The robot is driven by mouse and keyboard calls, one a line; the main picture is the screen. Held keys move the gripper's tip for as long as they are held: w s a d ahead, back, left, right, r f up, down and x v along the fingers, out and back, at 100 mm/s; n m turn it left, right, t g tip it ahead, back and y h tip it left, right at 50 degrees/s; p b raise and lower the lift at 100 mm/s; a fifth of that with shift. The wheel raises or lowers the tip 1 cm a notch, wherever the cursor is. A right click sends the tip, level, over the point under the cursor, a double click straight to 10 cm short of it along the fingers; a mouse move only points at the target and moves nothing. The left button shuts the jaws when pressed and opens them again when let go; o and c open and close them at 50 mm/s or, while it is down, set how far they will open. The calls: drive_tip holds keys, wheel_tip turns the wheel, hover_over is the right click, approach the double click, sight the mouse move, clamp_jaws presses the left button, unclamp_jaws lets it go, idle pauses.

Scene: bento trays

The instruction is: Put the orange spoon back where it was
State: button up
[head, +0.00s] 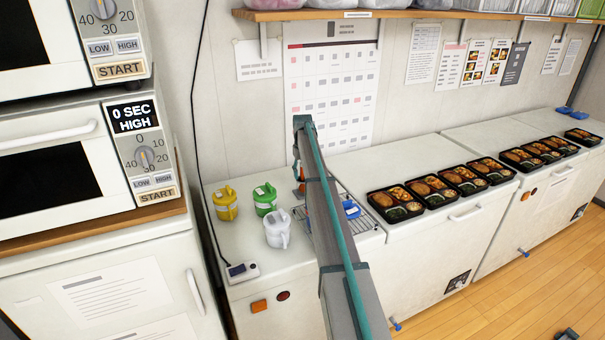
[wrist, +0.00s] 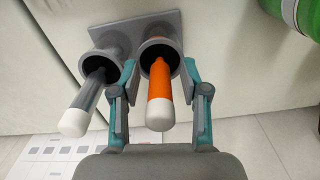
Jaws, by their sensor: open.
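The orange spoon (wrist: 160,90), with a white end, sits with its lower part inside the right-hand grey cup of a two-cup holder (wrist: 118,30) in the wrist view. My gripper (wrist: 160,68) is open, with one teal finger on each side of the orange handle. I see gaps between fingers and handle. A grey handle with a white end (wrist: 85,105) sits in the left-hand cup. In the head view my arm covers most of this spot, and only a bit of orange (head: 300,174) shows beside it.
Yellow (head: 225,203), green (head: 265,199) and white (head: 278,229) jugs stand on the counter left of my arm. A blue item (head: 351,209) lies on a wire rack to its right. Several filled bento trays (head: 396,215) line the freezer tops. A wall calendar (head: 345,95) hangs behind.

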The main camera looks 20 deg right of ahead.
wheel_tip(320, 180, up, 12)
drive_tip(key=b, duration=0.3)
drive_tip(key=shift+r+b, duration=0.15)
drive_tip(key=shift+b, duration=0.15)
